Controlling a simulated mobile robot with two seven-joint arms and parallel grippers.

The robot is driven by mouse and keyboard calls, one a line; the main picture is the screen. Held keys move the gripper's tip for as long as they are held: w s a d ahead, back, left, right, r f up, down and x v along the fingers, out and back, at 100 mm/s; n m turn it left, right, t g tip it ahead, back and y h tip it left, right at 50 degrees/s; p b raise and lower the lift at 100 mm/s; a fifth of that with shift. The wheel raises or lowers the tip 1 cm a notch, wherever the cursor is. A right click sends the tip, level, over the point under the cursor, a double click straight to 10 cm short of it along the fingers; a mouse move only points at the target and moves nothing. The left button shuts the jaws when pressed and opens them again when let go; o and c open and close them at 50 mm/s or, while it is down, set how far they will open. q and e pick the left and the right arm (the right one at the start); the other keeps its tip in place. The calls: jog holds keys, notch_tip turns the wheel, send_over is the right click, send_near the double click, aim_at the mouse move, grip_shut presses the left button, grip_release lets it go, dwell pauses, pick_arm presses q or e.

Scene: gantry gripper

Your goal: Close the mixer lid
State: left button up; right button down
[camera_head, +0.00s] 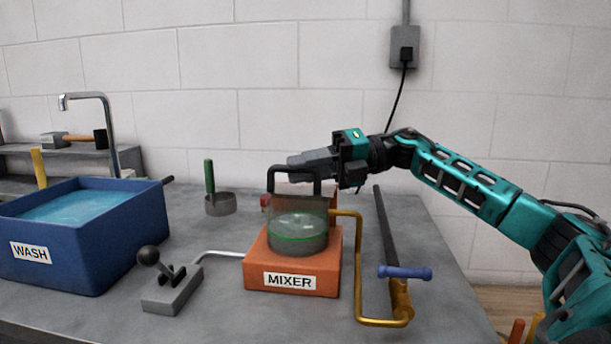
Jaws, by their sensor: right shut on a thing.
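The orange mixer (292,280), labelled MIXER, stands in the middle of the grey worktop. A round clear bowl with a green ring (298,238) sits on it. A see-through brownish lid (313,203) appears to stand raised over the bowl, with a black arched handle (270,182) at its top; its exact tilt is hard to tell. My right gripper (302,164) comes in from the right, its fingers pointing left at the top of this handle, and it is shut on the handle. The contact is partly hidden. My left gripper is not in view.
A blue WASH basin (110,245) with water and a tap stands left. A grey lever box (172,290) sits front left of the mixer. A yellow pipe (358,270) and blue-handled valve (404,272) stand close right. A green-handled tool (210,178) stands behind.

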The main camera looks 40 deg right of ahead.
aim_at(318, 182)
jog(key=f+n+b, duration=0.1)
jog(key=a+f+b, duration=0.1)
jog(key=shift+s+n+h+b, duration=0.3)
jog(key=shift+s+n, duration=0.1)
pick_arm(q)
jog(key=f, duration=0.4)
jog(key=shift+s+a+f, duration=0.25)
pick_arm(e)
jog(key=shift+f, duration=0.15)
jog(key=c, duration=1.1)
grip_release()
jog(key=shift+s+a, duration=0.1)
jog(key=shift+s, duration=0.05)
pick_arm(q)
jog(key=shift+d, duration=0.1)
